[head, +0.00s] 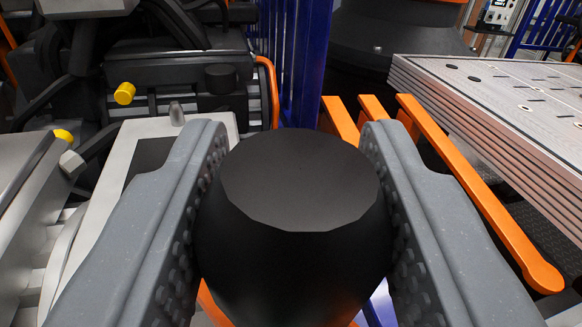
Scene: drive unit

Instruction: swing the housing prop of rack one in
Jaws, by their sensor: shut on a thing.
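My gripper (290,190) has its two grey, studded fingers closed on the sides of a black knob (295,180) with a flat, faceted top. The knob fills the middle of the head view and hides what lies below and behind it. I cannot tell for certain whether this knob belongs to the housing prop. Several orange bars (480,190) stand behind and to the right of the gripper; the longest has a rounded near end. A bit of orange also shows under the knob.
Grey and black machinery (175,85) with yellow caps (124,93) lies close on the left. A blue barred fence (300,55) stands behind. A slotted metal table (500,95) is at the right. A dark round base (395,40) stands at the back.

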